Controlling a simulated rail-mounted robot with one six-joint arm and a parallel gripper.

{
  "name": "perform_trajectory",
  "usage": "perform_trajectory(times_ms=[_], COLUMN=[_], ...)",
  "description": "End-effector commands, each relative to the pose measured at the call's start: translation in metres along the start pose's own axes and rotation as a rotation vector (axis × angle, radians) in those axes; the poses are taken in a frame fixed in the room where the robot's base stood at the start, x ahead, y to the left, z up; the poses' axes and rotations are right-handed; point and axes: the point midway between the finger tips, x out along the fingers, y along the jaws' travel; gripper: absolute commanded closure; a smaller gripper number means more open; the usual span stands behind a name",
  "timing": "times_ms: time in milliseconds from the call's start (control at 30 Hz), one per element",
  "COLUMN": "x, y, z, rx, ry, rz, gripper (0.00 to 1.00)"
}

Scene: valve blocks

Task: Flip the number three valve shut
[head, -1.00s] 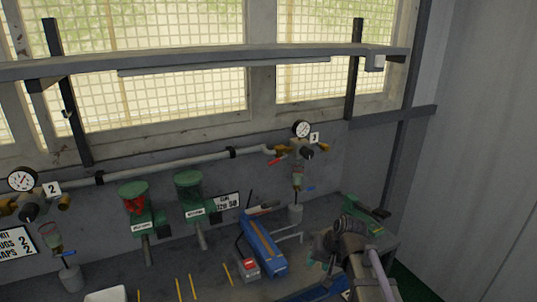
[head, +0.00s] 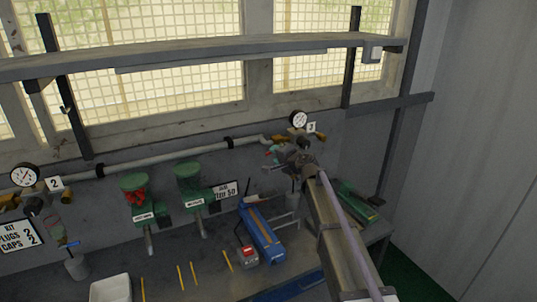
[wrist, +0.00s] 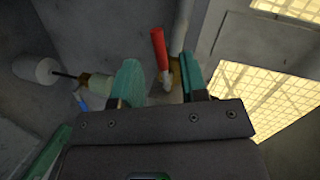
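The number three valve station has a gauge (head: 299,119) and a white "3" tag (head: 311,128) at the right end of the wall pipe in the head view. Its red lever (wrist: 159,48) shows in the wrist view, standing between my two green fingers with its lower end at the brass fitting. My gripper (wrist: 161,64) is open, one finger on each side of the lever; I cannot tell whether either touches it. In the head view my gripper (head: 280,156) is in front of the valve and hides most of the lever.
A clear bowl (wrist: 98,84) with a small blue handle (wrist: 81,102) and a white cup (wrist: 36,70) are left in the wrist view. The pipe (head: 190,158) runs along the wall. A blue toolbox (head: 262,233) and green-topped units (head: 189,178) stand left of my arm.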

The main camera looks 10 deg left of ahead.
Motion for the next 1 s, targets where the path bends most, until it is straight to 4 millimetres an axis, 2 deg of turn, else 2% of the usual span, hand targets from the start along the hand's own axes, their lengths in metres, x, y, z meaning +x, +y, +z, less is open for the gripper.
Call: perform_trajectory(times_ms=[33,100,200,300,533,933,1000], x=[0.017,0.035,0.053,0.062,0.062,0.062,0.062], y=[0.003,0.003,0.002,0.001,0.000,0.000,0.000], z=[-0.001,0.000,0.000,0.000,0.000,0.000,0.000], rx=[-0.001,0.000,0.000,-0.001,-0.001,-0.001,-0.001], ry=[-0.001,-0.002,-0.002,-0.001,-0.001,-0.001,-0.001], rz=[0.000,0.000,0.000,0.000,0.001,0.001,0.001], gripper=[0.60,0.60,0.60,0.60,0.60,0.98,1.00])
